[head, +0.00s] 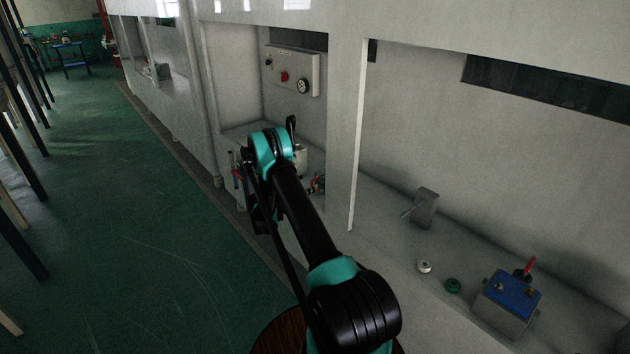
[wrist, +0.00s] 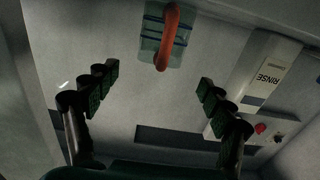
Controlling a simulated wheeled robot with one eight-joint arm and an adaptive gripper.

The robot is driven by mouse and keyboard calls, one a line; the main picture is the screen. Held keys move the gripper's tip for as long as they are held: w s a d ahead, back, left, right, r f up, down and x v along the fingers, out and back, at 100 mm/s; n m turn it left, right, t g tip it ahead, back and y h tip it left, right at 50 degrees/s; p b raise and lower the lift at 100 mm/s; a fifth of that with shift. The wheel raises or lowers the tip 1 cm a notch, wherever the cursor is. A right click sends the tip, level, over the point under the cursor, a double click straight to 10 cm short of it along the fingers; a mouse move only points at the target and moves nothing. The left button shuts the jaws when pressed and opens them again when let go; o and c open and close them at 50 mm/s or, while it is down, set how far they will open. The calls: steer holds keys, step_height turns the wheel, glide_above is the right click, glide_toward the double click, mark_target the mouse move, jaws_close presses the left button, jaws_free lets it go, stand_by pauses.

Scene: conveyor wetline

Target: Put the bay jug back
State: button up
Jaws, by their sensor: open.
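The jug (wrist: 151,42), a clear body with blue bands and an orange-red handle, shows at the top of the wrist view. In the head view my arm reaches into the left bay and hides the gripper.
A RINSE-labelled housing (wrist: 262,70) stands right in the wrist view. The bay has a control panel (head: 293,72) on its back wall and a pale divider (head: 357,130) at right. The right bay holds a grey bracket (head: 426,208) and a blue-topped box (head: 510,298).

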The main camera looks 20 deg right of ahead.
steer(key=s+a+r+n+g+y, duration=0.15)
steer(key=s+r+n+y, duration=0.25)
steer(key=s+r, duration=0.45)
steer(key=s+a+r+n+g+y, duration=0.1)
steer(key=s+a+r+n+y, duration=0.15)
steer(key=s+r+y, duration=0.6)
steer(key=s+a+f+n+y, duration=0.1)
steer(key=s+a, duration=0.3)
steer(key=s, duration=0.6)
steer(key=s+a+f+n+y, duration=0.1)
steer(key=s+a+n, duration=0.3)
steer(key=s, duration=0.7)
steer(key=s+a+f+n+y, duration=0.2)
steer(key=s+a, duration=0.2)
steer(key=s, duration=0.6)
steer(key=shift+s+a, duration=0.15)
steer(key=shift+a, duration=0.1)
steer(key=shift+d+f+n+t+y, duration=0.1)
steer(key=shift+d+n+t+y, duration=0.05)
steer(key=shift+n+t+y, duration=0.1)
